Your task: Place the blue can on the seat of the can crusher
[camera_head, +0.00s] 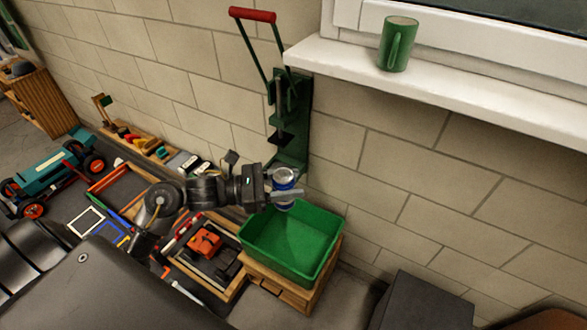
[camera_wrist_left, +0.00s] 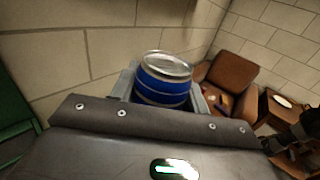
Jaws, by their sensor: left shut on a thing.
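The blue can (camera_head: 283,183) with a silver lid is held in my left gripper (camera_head: 284,192), which is shut on it. In the left wrist view the blue can (camera_wrist_left: 163,80) stands between the two fingers, its lid facing up and slightly tilted. The green can crusher (camera_head: 291,120) is fixed to the wall, with its red handle (camera_head: 252,15) raised. The can is in front of the lower part of the crusher in the head view; its seat is mostly hidden behind my gripper and the can. My right gripper is not in view.
A green bin (camera_head: 330,222) on a wooden crate (camera_head: 300,298) stands below the can. A green mug (camera_head: 398,44) is on the windowsill (camera_head: 345,62). Trays of tools and a teal toy car (camera_head: 50,176) lie to the left. The wall is close behind the gripper.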

